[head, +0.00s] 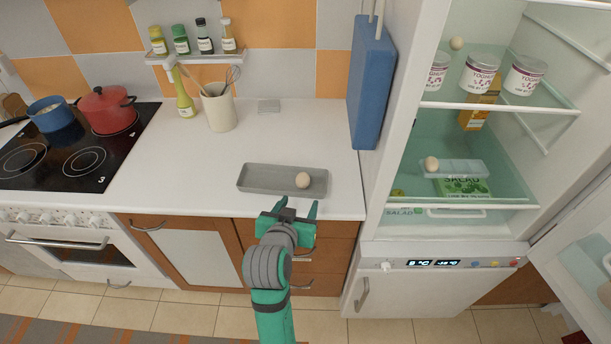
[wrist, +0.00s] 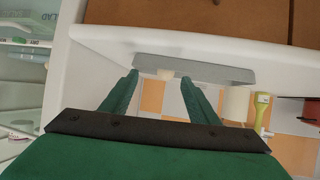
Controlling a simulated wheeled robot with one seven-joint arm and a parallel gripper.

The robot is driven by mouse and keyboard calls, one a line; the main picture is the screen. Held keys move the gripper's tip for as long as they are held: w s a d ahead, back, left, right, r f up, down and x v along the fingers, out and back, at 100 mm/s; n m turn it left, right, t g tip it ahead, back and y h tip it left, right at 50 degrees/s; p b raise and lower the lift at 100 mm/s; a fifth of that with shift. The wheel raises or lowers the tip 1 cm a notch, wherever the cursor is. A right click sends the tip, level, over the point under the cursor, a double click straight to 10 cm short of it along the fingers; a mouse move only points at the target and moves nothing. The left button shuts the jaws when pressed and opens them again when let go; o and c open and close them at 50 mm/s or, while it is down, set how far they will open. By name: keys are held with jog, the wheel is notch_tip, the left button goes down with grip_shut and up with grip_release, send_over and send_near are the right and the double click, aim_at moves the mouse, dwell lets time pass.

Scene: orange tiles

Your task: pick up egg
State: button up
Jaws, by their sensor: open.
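A pale brown egg (head: 303,180) lies in the right half of a shallow grey tray (head: 262,188) near the front edge of the white counter. My gripper (head: 297,207) is open and empty in front of the counter edge, just short of the tray. The fingers do not appear to touch the egg or the tray.
The open fridge on the right holds another egg (head: 457,43) on the top shelf and one (head: 431,163) lower down. A utensil crock (head: 219,112) and a red pot (head: 107,110) stand to the left. The counter (head: 190,165) left of the tray is clear.

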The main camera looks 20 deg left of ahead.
aim_at(302, 182)
jog(key=shift+w+a+r, duration=0.75)
jog(key=shift+w+r, duration=0.15)
jog(key=shift+r, duration=0.05)
jog(key=x, duration=0.5)
jog(key=shift+a+x, duration=0.15)
jog(key=shift+x, duration=1.2)
jog(key=shift+a+x, duration=0.15)
jog(key=shift+x, duration=1.2)
jog(key=shift+s+f, duration=0.15)
jog(key=c, duration=1.1)
